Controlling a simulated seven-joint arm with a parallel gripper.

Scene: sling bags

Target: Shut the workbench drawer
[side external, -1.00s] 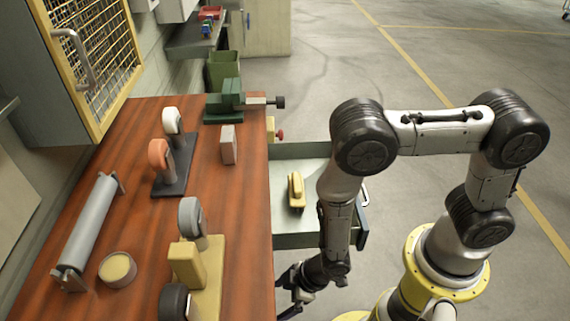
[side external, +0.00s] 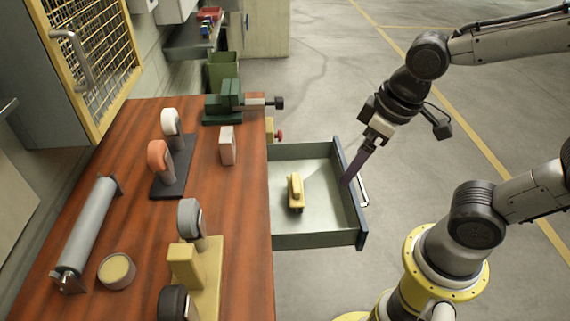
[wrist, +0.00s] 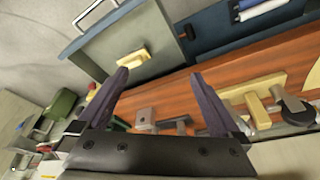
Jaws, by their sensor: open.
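The workbench drawer (side external: 318,238) is pulled out from the right side of the wooden bench, with its dark front panel (side external: 350,205) and pale handle (side external: 363,189) facing right. A yellow object (side external: 295,192) lies inside it. The drawer also shows at upper left in the wrist view (wrist: 105,48), with its handle (wrist: 97,14) at the top. My gripper (side external: 347,181) points down by the drawer front, its purple fingers overlapping the panel's far part in the side view; contact cannot be told. In the wrist view my gripper (wrist: 160,80) is open and empty, fingers spread.
A yellow mesh cabinet (side external: 95,55) hangs at left. The floor right of the drawer is clear.

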